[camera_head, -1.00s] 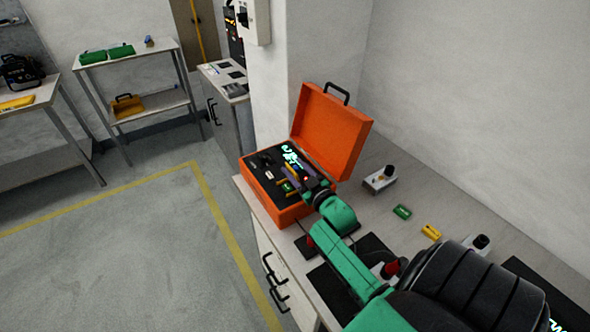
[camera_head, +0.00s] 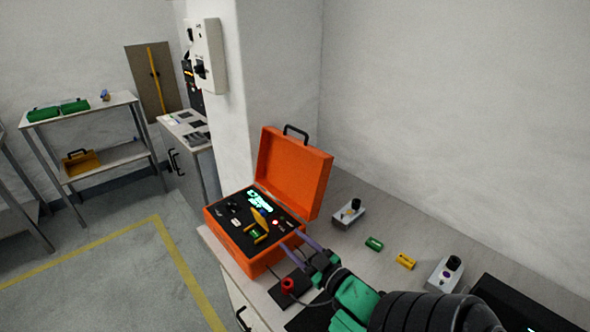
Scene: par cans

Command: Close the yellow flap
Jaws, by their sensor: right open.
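The yellow flap (camera_head: 259,217) stands raised on the dark panel inside the open orange case (camera_head: 245,262). A green battery-like piece shows just below the flap, in the panel. My right gripper (camera_head: 290,240) is at the case's right front edge, with its purple fingers pointing at the panel. Its fingers are apart and nothing shows between them. It is to the right of the flap and clear of it. My left gripper is not in view.
The case lid (camera_head: 295,170) is up at the back. A green cell (camera_head: 374,244), a yellow cell (camera_head: 405,261) and small grey boxes (camera_head: 349,213) lie right of the case on the worktop. A red button (camera_head: 288,285) stands in front of the case.

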